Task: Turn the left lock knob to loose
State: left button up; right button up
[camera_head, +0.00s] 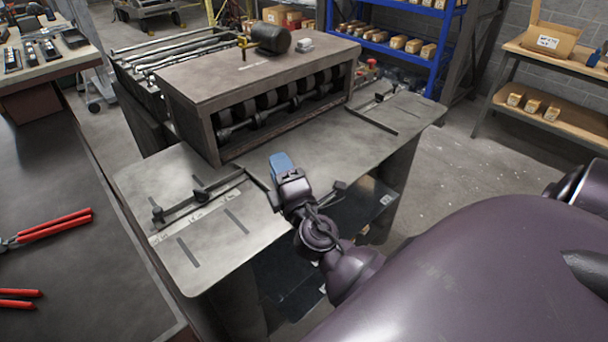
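The forming machine's grey table (225,245) carries a left guide rail (220,186) with small dark knobs on it. One dark knob (200,190) sits mid-rail and another (158,214) at the rail's left end. I cannot tell which is the left lock knob, or how it is turned. My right gripper (281,165) reaches in from the lower right, over the table to the right of the left rail and apart from both knobs. A blue part shows at its tip; its finger opening cannot be made out. My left gripper is not in view.
The machine's roller housing (255,75) rises behind the table. A right guide rail (371,120) lies at the table's right. Red-handled pliers (55,225) lie on a dark bench at left. A blue shelf (392,50) stands behind.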

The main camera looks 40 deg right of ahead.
jog(key=shift+s+d+f+m+g+h, duration=0.45)
jog(key=shift+s+d+m+g+h, duration=0.15)
jog(key=shift+m, duration=0.55)
jog(key=shift+s+d+f+m+g+h, duration=0.45)
jog(key=shift+s+m+g, duration=0.2)
jog(key=shift+m, duration=0.45)
jog(key=shift+s+d+f+m+g+h, duration=0.45)
jog(key=shift+s+d+m+g+h, duration=0.15)
jog(key=shift+m, duration=0.55)
